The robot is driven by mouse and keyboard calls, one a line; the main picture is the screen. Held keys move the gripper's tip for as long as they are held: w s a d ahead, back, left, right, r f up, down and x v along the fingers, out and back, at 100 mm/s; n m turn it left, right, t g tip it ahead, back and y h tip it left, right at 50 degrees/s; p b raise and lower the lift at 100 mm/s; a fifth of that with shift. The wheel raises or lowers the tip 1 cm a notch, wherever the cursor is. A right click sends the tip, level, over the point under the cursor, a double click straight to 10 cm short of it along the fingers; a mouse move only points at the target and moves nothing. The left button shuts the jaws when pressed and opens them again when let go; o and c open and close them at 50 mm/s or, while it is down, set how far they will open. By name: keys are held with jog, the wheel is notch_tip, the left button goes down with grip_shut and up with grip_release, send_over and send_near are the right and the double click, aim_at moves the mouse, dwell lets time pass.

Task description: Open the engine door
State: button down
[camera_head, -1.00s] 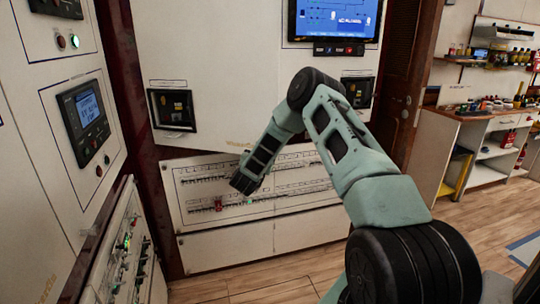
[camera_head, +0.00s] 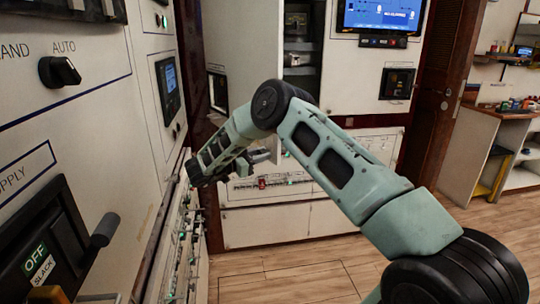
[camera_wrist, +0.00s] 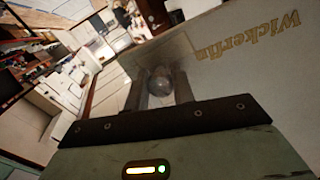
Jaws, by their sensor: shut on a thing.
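The engine door (camera_head: 242,45) is a white cabinet door at the back, in the head view. It stands ajar, with a dark gap along its right edge showing shelves inside. My gripper (camera_wrist: 160,92) is shut on a round grey knob (camera_wrist: 159,82) beside that panel. In the head view my gripper (camera_head: 246,166) is low in front of the door, partly hidden by my own arm, and the knob cannot be made out.
A control panel with an AUTO switch (camera_head: 60,71) and a black OFF handle (camera_head: 45,240) stands close on the left. Breaker rows (camera_head: 290,180) lie below the door. A blue screen (camera_head: 382,14) is at the upper right. Wooden floor (camera_head: 300,275) is clear in front.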

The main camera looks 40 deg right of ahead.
jog(key=shift+a, duration=0.25)
jog(key=c, duration=1.2)
grip_release()
jog(key=shift+o, duration=0.2)
notch_tip(320, 180, up, 10)
jog(key=shift+b, duration=0.5)
